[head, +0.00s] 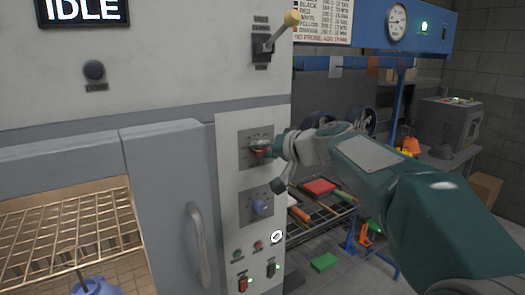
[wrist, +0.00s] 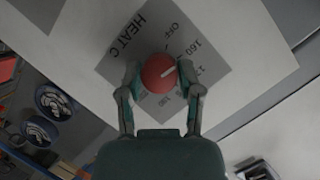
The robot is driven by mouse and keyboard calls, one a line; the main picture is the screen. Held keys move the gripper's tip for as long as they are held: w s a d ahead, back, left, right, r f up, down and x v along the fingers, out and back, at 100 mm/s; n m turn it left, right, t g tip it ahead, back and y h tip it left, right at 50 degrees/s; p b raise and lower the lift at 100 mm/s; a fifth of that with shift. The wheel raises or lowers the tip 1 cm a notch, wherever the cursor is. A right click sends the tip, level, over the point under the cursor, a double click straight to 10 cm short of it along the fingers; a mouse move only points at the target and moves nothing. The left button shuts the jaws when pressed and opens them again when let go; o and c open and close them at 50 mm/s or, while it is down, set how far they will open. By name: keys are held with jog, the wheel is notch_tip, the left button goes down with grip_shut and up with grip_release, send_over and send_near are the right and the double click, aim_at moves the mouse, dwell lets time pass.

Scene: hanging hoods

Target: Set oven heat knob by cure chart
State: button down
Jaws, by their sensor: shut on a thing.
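The red heat knob (wrist: 159,73) sits on a grey dial plate (wrist: 118,62) marked HEAT C, with OFF, 160 and further numbers partly hidden. Its white pointer line points right and slightly up, near the 160 mark and the partly hidden number after it. My gripper (wrist: 160,78) is shut on the knob, one finger on each side. In the head view the knob (head: 260,152) shows at the end of my gripper (head: 264,148). The cure chart (head: 322,17) is at the top, cut off by the frame, with colour names and small, hard-to-read figures.
A blue knob (head: 261,207) is below the heat knob, above small buttons and switches. The oven door (head: 170,195) and wire rack (head: 60,225) are left. The display (head: 82,11) reads IDLE. A cart (head: 318,212) stands right.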

jog(key=shift+f, duration=0.1)
dwell(0.3)
jog(key=shift+c, duration=1.3)
grip_release()
jog(key=shift+w, duration=0.15)
jog(key=v, duration=1.2)
jog(key=shift+a+f, duration=0.1)
